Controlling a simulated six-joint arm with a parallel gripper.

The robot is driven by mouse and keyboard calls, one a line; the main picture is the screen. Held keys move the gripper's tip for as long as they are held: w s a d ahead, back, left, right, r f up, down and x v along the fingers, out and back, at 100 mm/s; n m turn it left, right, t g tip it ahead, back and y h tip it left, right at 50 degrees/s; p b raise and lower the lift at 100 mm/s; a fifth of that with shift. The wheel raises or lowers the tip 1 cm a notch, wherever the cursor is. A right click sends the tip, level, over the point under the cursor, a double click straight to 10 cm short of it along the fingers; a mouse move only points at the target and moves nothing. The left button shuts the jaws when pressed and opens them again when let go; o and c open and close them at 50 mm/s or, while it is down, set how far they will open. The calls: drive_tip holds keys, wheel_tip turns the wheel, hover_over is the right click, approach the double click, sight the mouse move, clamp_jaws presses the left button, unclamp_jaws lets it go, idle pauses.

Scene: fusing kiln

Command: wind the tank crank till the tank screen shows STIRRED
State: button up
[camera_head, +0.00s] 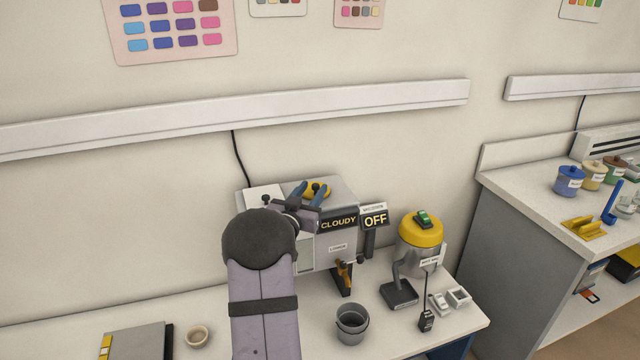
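The tank (345,192) is a grey box on the bench, and its screen (338,224) reads CLOUDY. A yellow part with a dark knob, which looks like the crank (318,187), sits on top of the tank. My gripper (311,190) is over the tank top, its two blue fingers apart on either side of the yellow part's knob. The fingers look open, and I cannot tell whether either touches the knob. My arm hides the tank's left front and part of its top.
A small sign reading OFF (375,219) stands right of the tank. An orange-handled tap (345,273) is on the tank front, with a grey bucket (351,324) before it. A yellow-topped canister (422,230) stands to the right. A small bowl (197,336) sits left of my arm.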

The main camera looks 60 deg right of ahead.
sight(317, 184)
drive_tip(key=shift+w+f, duration=0.1)
drive_tip(key=shift+w+d+p, duration=0.25)
drive_tip(key=shift+d+p, duration=0.4)
drive_tip(key=shift+d, duration=1.15)
drive_tip(key=shift+w+d+p, duration=0.2)
drive_tip(key=shift+d+p, duration=0.45)
drive_tip(key=shift+d, duration=1.15)
clamp_jaws()
